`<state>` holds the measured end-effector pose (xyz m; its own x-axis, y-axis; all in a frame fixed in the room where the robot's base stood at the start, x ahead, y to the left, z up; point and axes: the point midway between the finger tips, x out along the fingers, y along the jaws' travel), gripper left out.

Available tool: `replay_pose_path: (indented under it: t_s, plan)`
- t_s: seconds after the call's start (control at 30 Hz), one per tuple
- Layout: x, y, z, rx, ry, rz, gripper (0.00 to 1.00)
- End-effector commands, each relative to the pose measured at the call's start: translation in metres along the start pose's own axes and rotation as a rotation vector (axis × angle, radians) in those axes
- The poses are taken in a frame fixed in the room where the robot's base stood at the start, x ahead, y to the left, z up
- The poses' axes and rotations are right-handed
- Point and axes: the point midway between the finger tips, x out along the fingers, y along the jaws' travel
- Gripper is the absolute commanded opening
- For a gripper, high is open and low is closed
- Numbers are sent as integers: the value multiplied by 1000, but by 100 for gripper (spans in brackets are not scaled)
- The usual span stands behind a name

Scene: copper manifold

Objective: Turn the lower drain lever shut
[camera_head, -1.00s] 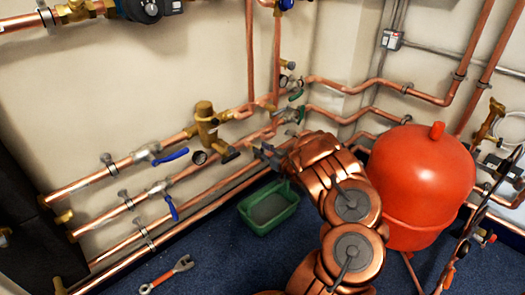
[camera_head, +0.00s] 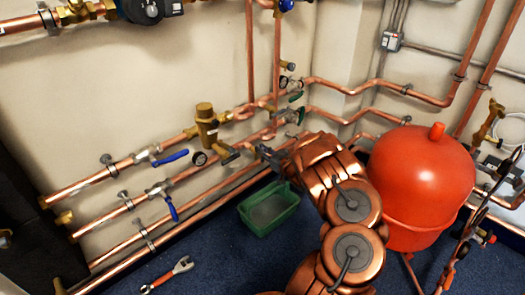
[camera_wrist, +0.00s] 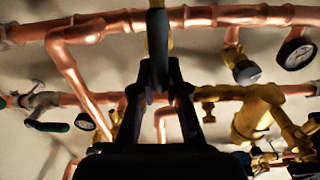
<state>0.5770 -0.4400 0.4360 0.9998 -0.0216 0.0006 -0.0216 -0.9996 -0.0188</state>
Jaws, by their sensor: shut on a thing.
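My gripper (camera_head: 264,151) is at the low copper pipes, just right of a brass fitting with a dark end (camera_head: 230,157). In the wrist view my gripper (camera_wrist: 158,82) has its fingers closed together on a dark lever (camera_wrist: 157,30) with brass behind it. I take this for the lower drain lever. The fingers hide its lower part, and its exact angle is hard to tell. In the head view my wrist and the fingers hide the lever.
A green tray (camera_head: 268,208) stands on the floor below my gripper. A red tank (camera_head: 420,180) is close on the right. Blue-handled valves (camera_head: 172,158) sit on the pipes to the left. A wrench (camera_head: 168,274) lies on the blue floor. A gauge (camera_wrist: 298,52) shows in the wrist view.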

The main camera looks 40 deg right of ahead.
Motion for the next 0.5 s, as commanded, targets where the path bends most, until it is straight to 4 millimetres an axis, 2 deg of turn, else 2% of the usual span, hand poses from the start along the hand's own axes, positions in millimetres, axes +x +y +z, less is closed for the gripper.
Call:
replay_pose_path:
  t_s: [0.27,0.5]
  plan:
    - [0,3,-2,132,-1,1,0]
    - [0,8,-2,334,-2,1,0]
